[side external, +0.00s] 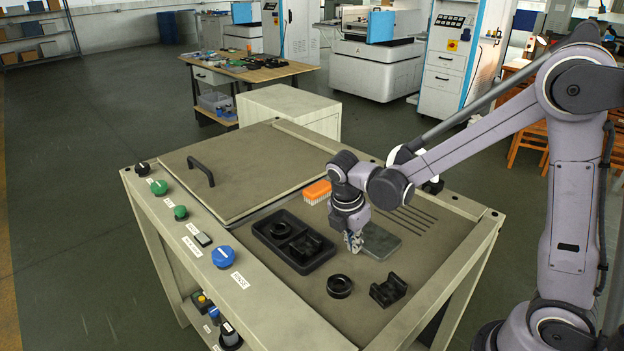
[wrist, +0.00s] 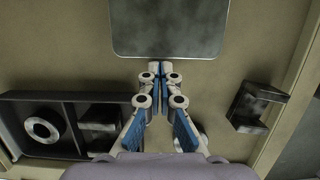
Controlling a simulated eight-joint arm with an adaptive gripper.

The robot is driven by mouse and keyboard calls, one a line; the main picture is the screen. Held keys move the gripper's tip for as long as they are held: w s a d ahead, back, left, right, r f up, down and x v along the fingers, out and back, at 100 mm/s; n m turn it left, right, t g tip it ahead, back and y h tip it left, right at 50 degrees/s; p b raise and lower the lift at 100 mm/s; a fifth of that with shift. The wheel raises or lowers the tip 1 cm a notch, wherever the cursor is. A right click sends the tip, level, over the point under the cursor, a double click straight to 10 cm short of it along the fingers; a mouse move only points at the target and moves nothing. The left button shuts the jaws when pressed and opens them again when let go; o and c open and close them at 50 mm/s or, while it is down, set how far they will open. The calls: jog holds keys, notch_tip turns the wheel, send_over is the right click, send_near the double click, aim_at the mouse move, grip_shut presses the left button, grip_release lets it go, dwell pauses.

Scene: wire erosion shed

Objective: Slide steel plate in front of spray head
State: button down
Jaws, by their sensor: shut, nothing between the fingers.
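The steel plate (side external: 382,242) is a flat grey rectangle with rounded corners, lying on the bench top. In the wrist view the plate (wrist: 170,25) fills the top middle, its near edge just beyond my fingertips. My gripper (side external: 354,247) points down beside the plate's left end, low over the bench. In the wrist view my gripper (wrist: 160,66) has its fingertips together and nothing between them. The tips are at or very close to the plate's edge; I cannot tell whether they touch. I cannot make out a spray head for certain in either view.
A black tray (side external: 258,229) holding a ring and a block lies left of my gripper. A loose black ring (side external: 339,286) and a notched block (side external: 388,290) lie nearer the camera. An orange brush (side external: 317,190) and several thin rods (side external: 412,217) lie farther back.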

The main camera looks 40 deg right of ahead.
aim_at(381, 228)
jog(key=shift+d, duration=0.1)
jog(key=d, duration=1.5)
jog(key=shift+d, duration=0.1)
jog(key=a, duration=0.4)
jog(key=shift+a+r, duration=0.15)
jog(key=shift+a, duration=0.1)
jog(key=v, duration=0.9)
jog(key=s+a+r+m+t+y, duration=0.2)
jog(key=s+a+m+t, duration=0.5)
jog(key=m, duration=1.1)
jog(key=s+a, duration=0.1)
jog(key=a, duration=0.2)
jog(key=shift+s+a+y, duration=0.25)
jog(key=shift+a+y, duration=0.1)
jog(key=shift+y, duration=0.05)
